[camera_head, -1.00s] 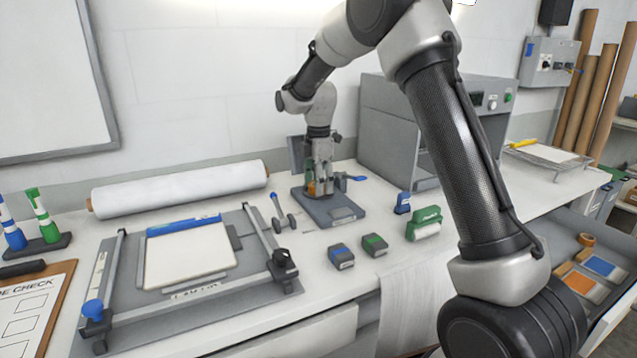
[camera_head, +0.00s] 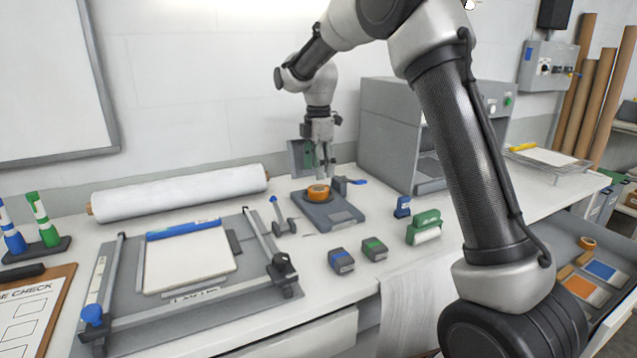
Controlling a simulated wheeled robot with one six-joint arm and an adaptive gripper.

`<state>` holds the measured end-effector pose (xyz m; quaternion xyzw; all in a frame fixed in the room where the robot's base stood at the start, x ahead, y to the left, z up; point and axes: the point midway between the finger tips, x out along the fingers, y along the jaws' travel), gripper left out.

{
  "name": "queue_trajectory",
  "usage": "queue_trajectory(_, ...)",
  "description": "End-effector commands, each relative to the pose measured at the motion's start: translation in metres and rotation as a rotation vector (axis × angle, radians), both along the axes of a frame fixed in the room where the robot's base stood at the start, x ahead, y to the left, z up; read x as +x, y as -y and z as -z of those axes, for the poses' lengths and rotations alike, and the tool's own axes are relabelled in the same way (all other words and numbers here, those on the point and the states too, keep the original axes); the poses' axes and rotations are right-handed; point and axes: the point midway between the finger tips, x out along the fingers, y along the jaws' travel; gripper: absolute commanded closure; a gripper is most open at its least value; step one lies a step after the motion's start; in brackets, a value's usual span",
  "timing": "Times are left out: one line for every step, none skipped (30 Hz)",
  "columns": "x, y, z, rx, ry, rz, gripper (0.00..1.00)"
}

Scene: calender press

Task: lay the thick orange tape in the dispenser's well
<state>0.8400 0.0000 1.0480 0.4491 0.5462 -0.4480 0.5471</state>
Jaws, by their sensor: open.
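A thick orange tape roll (camera_head: 318,192) lies flat on the grey dispenser (camera_head: 334,215), toward its back end. Whether it sits fully down in the well is too small to tell. My gripper (camera_head: 326,174) points down just above and slightly right of the roll. Its fingers are open and hold nothing, and appear clear of the roll. A second orange-tan roll (camera_head: 586,242) lies in the open drawer at the right.
A grey press (camera_head: 392,130) stands right of the dispenser. A white roll (camera_head: 180,192) lies behind.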

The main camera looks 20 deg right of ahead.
Motion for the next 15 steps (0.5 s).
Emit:
queue_trajectory(0.001,0.000,-0.012,0.001,0.005,0.000,0.36)
queue_trajectory(0.001,0.000,-0.018,0.001,0.004,0.000,0.36)
queue_trajectory(0.001,0.000,-0.026,0.001,0.003,0.000,0.36)
queue_trajectory(0.001,0.000,-0.031,0.001,0.003,0.000,0.36)
queue_trajectory(0.000,0.000,-0.036,0.001,0.003,0.000,0.36)
queue_trajectory(0.000,0.000,-0.042,0.000,0.002,0.000,0.36)
queue_trajectory(0.000,0.000,-0.046,0.000,0.002,0.000,0.36)
queue_trajectory(0.000,0.000,-0.049,0.000,0.002,0.000,0.36)
queue_trajectory(0.000,0.000,-0.052,0.000,0.001,0.000,0.36)
queue_trajectory(0.000,0.000,-0.054,0.000,0.001,0.000,0.36)
queue_trajectory(0.000,0.000,-0.056,0.000,0.001,0.000,0.36)
queue_trajectory(0.000,0.000,-0.057,0.000,0.001,0.000,0.36)
queue_trajectory(0.000,0.000,-0.058,0.000,0.000,0.000,0.36)
queue_trajectory(0.000,0.000,-0.058,0.000,0.000,0.000,0.36)
queue_trajectory(-0.001,0.000,-0.058,0.000,0.000,0.001,0.36)
